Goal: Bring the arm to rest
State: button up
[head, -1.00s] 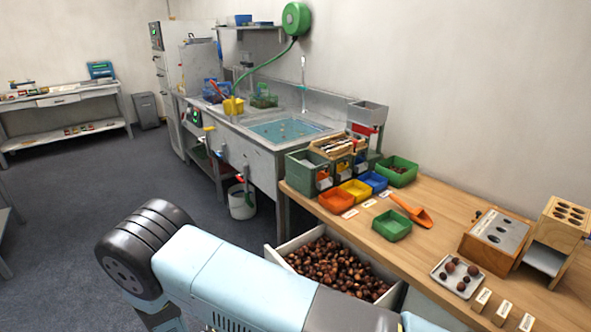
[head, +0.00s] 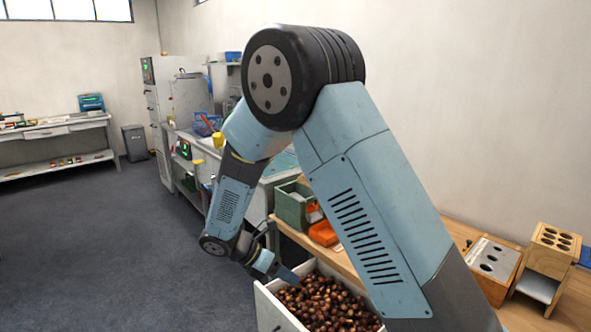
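My arm, light blue with black joints, rises through the middle of the head view, bends at a large black elbow and comes down on the far side. My gripper (head: 277,268) is at the low end of the arm, by the left edge of the open drawer of chestnuts (head: 268,305). It is small and partly lost against the drawer; I cannot tell whether its fingers are open or shut, or whether it holds anything. The chestnuts (head: 325,303) lie loose in the drawer, just right of my gripper.
The wooden bench (head: 455,232) is largely hidden behind my arm. A green bin (head: 292,205) and an orange tray (head: 322,233) show on its left part. A wooden block with holes (head: 556,244) stands at right. The sink unit is behind my arm. Floor (head: 110,240) at left is clear.

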jog(key=s+d+r+m+y, duration=0.2)
jog(key=d+r+m+y, duration=0.1)
jog(key=d+r+m, duration=0.45)
jog(key=s+d+r+m+y, duration=0.25)
jog(key=d+r+m, duration=0.25)
jog(key=d+r, duration=0.4)
jog(key=s+d+r+m+t+y, duration=0.4)
jog(key=s+d+r+m, duration=0.5)
jog(key=s+m, duration=0.5)
notch_tip(320, 180, up, 2)
jog(key=shift+d+r, duration=0.2)
jog(key=shift+d, duration=0.15)
